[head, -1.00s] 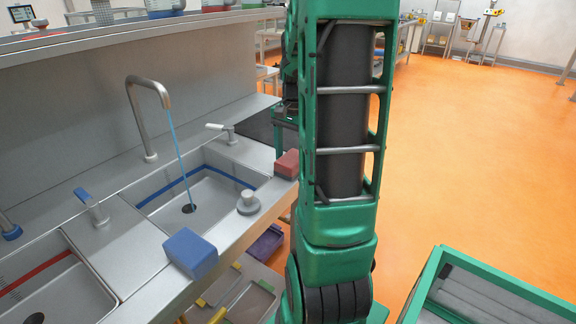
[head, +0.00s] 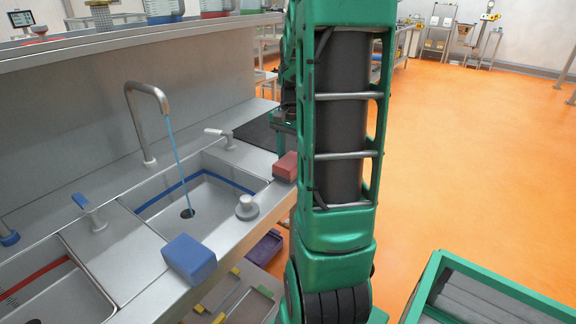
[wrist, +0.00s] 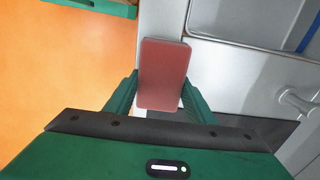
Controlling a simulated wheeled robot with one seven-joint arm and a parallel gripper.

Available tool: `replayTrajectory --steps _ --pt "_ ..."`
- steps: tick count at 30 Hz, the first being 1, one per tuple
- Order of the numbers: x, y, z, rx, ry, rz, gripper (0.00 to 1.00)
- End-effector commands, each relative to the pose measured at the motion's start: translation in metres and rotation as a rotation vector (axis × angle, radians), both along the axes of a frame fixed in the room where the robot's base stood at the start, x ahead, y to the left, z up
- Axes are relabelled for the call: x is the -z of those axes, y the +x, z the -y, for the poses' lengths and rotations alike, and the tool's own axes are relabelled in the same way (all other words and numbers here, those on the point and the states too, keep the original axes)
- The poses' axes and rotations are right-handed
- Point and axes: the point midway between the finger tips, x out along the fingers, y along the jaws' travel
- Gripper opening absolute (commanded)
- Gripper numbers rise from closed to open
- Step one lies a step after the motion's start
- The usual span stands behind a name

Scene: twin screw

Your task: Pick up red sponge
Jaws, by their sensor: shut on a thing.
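The red sponge (head: 286,167) sits at the right end of the sink counter in the head view, partly hidden by my arm. In the wrist view the red sponge (wrist: 163,73) lies between the two green fingers of my gripper (wrist: 160,92), which is shut on it. The fingers touch its sides near its lower half. Whether it is clear of the counter I cannot tell.
A blue sponge (head: 189,258) lies on the counter's front edge. A sink basin (head: 215,197) with running water from a tap (head: 144,118) is beside it. A grey knob (head: 247,207) stands on the rim. A green-framed cart (head: 436,272) stands at the lower right. Orange floor is open on the right.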

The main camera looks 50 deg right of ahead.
Motion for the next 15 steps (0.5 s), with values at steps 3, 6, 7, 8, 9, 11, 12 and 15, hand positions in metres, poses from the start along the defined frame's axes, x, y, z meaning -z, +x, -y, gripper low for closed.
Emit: replayTrajectory --steps 3,6,7,8,9,11,12,15 --pt "-0.015 0.001 0.000 0.000 -0.003 0.003 0.25" --pt "-0.035 0.001 0.001 -0.001 -0.005 0.005 0.25" --pt "-0.039 0.000 -0.006 -0.003 -0.003 0.004 0.25" --pt "-0.042 -0.001 -0.014 -0.003 -0.003 0.004 0.25" --pt "-0.047 -0.002 -0.023 -0.005 -0.004 0.005 0.25" --pt "-0.055 -0.003 -0.037 -0.005 -0.003 0.004 0.25" --pt "-0.061 -0.004 -0.046 -0.006 -0.004 0.005 0.25" --pt "-0.073 -0.006 -0.067 -0.005 -0.004 0.005 0.25"
